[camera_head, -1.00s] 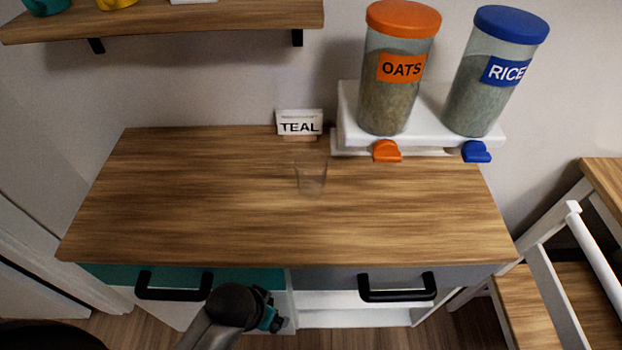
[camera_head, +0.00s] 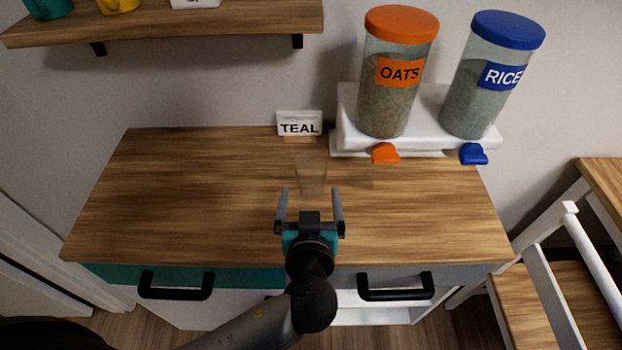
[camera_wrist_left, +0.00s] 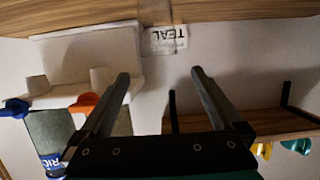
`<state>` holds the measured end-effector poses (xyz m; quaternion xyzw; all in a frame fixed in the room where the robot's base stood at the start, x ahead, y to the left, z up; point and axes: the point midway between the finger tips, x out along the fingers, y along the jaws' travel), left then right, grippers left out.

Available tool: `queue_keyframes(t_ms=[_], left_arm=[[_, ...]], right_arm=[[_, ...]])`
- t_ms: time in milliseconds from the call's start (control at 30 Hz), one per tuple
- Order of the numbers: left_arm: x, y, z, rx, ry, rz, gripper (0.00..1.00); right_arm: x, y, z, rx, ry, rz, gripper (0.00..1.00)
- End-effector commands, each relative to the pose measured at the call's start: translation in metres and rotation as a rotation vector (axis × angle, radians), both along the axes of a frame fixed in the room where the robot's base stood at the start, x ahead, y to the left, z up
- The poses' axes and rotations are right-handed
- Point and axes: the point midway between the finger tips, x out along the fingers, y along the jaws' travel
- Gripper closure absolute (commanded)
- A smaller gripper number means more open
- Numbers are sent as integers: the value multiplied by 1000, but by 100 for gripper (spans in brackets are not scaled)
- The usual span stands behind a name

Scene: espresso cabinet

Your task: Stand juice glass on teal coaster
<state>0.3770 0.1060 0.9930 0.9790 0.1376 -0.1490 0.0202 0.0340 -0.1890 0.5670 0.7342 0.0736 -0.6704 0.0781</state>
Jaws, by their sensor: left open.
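A clear juice glass (camera_head: 311,172) stands upright on the wooden cabinet top (camera_head: 180,200), near its middle. It is faint and see-through. My left gripper (camera_head: 310,192) is open over the counter, its two fingers pointing toward the glass from the front side; they do not hold it. In the left wrist view the open fingers (camera_wrist_left: 160,72) show with nothing clearly between them. I see no teal coaster in these frames. A card reading TEAL (camera_head: 299,123) stands at the back edge, behind the glass; it also shows upside down in the left wrist view (camera_wrist_left: 166,38). My right gripper is not in view.
Oats (camera_head: 392,95) and rice (camera_head: 485,100) dispensers stand on a white base (camera_head: 350,140) at the back right. A teal drawer (camera_head: 115,275) with a black handle (camera_head: 176,292) is shut at front left. A shelf (camera_head: 200,20) hangs above left. The counter's left side is clear.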

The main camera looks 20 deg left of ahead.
Motion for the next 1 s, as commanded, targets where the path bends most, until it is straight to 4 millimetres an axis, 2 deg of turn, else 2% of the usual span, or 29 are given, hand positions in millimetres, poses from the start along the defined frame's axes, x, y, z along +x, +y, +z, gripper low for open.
queue_keyframes(t_ms=[500,867,1000], left_arm=[[76,22,-24,3,-4,1,0],[98,28,-31,0,-3,1,0],[114,31,-36,3,-4,0,0]], right_arm=[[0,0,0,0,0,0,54],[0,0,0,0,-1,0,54],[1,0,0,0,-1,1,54]])
